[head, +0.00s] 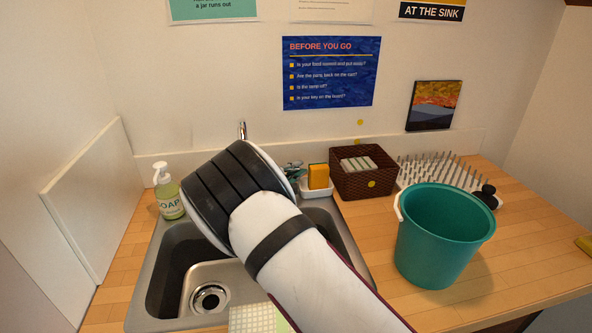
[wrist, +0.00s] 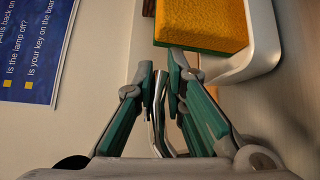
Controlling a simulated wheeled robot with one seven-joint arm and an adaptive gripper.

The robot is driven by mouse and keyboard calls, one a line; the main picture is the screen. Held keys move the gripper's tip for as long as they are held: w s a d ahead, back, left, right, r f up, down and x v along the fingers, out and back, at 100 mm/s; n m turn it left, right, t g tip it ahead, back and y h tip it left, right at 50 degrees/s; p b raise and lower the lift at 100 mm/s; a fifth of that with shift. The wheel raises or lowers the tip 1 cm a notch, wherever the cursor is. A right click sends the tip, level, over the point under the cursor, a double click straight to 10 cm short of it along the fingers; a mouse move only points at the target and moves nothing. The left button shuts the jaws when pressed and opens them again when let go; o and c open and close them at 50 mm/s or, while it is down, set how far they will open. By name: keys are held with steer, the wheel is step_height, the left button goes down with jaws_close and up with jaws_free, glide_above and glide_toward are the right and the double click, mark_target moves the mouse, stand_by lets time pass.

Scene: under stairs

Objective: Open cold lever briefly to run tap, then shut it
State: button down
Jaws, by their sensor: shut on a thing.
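A chrome tap (head: 242,131) shows only by its top behind my arm in the head view. The sink (head: 180,285) lies in front of it, partly covered by my arm. In the wrist view my gripper (wrist: 160,78) has its two green-padded fingers closed on a thin chrome lever (wrist: 157,128), which runs between them. In the head view my gripper (head: 294,170) shows only in part, behind my wrist and left of the sponge. The lever's base and the spout's outlet are hidden, so I cannot tell whether water runs.
A yellow sponge (head: 318,176) in a white holder (head: 318,192) stands close right of my gripper. A brown basket (head: 345,187), a spiked rack (head: 440,172) and a teal bucket (head: 440,240) stand further right. A soap bottle (head: 168,192) stands left of the sink.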

steer(key=shift+s+f+m+h+b, duration=0.15)
steer(key=shift+m+h+b, duration=0.15)
steer(key=shift+b, duration=0.3)
steer(key=shift+s+f+m+g+h+b, duration=0.1)
steer(key=shift+s+m+g+h+b, duration=0.1)
steer(key=shift+m+g+h+b, duration=0.6)
steer(key=s+m+g+h+b, duration=0.1)
steer(key=b, duration=0.2)
steer(key=shift+g+h+b, duration=0.3)
steer(key=shift+b, duration=0.1)
steer(key=s+m+g+h+b, duration=0.1)
steer(key=b, duration=0.1)
steer(key=m+g+h+b, duration=0.1)
steer(key=b, duration=0.1)
steer(key=shift+s+m+g, duration=0.3)
steer(key=shift+s+g, duration=0.05)
steer(key=shift+g, duration=0.05)
steer(key=shift+r, duration=0.2)
steer(key=c, duration=1.6)
jaws_free()
steer(key=v, duration=1.2)
steer(key=shift+a+f, duration=0.1)
